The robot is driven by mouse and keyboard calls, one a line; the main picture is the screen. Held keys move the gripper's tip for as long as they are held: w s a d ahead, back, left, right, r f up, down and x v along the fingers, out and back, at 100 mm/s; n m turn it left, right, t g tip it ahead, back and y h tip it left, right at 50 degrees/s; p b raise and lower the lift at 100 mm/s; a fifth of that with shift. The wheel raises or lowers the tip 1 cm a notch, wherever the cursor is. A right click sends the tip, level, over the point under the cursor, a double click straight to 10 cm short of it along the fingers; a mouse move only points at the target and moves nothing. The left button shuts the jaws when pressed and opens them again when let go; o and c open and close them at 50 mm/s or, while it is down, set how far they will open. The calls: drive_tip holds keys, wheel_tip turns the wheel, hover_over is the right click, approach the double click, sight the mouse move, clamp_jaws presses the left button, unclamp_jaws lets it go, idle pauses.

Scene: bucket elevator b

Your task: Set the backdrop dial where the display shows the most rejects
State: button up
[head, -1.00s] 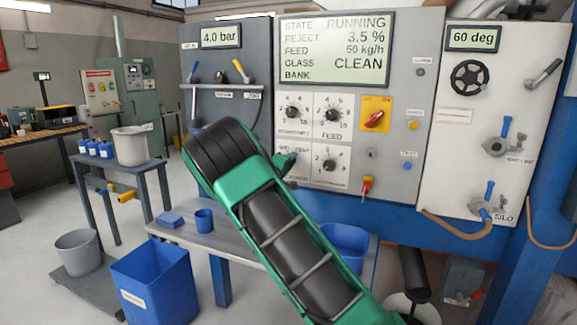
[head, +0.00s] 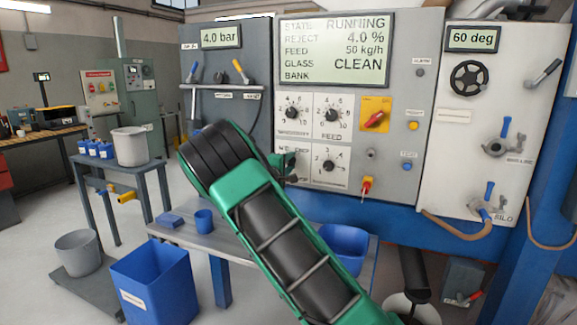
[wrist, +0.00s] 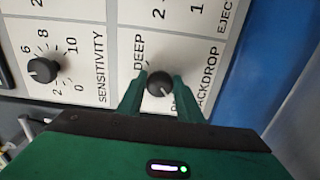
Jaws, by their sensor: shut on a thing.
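The backdrop dial (wrist: 160,84) is a round black knob on a white plate, seen in the wrist view. A DEEP label is readable above it; the label below is partly hidden by a finger. My gripper (wrist: 159,79) has one green finger on each side of the knob and is shut on it. In the head view my gripper (head: 284,164) is at the panel's lower left dial, which my arm mostly hides. The display (head: 335,50) reads RUNNING, REJECT 4.0 %, FEED 50 kg/h, GLASS CLEAN; the BANK line is blank.
The sensitivity dial (wrist: 42,70) is close to the left finger in the wrist view. The feed dial (head: 332,114) and ejector dial (head: 328,165) sit to the right. A yellow-backed red switch (head: 375,118) is farther right. A table with blue containers (head: 204,220) stands below.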

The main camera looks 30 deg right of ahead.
drive_tip(key=shift+w+a+f, duration=0.1)
drive_tip(key=shift+w+a, duration=0.3)
drive_tip(key=shift+a, duration=0.15)
drive_tip(key=o, duration=1)
drive_tip(key=shift+o, duration=0.2)
drive_tip(key=shift+s+d, duration=0.2)
drive_tip(key=shift+d, duration=0.05)
drive_tip(key=v, duration=1)
drive_tip(key=shift+a, duration=0.3)
drive_tip(key=shift+s, duration=0.15)
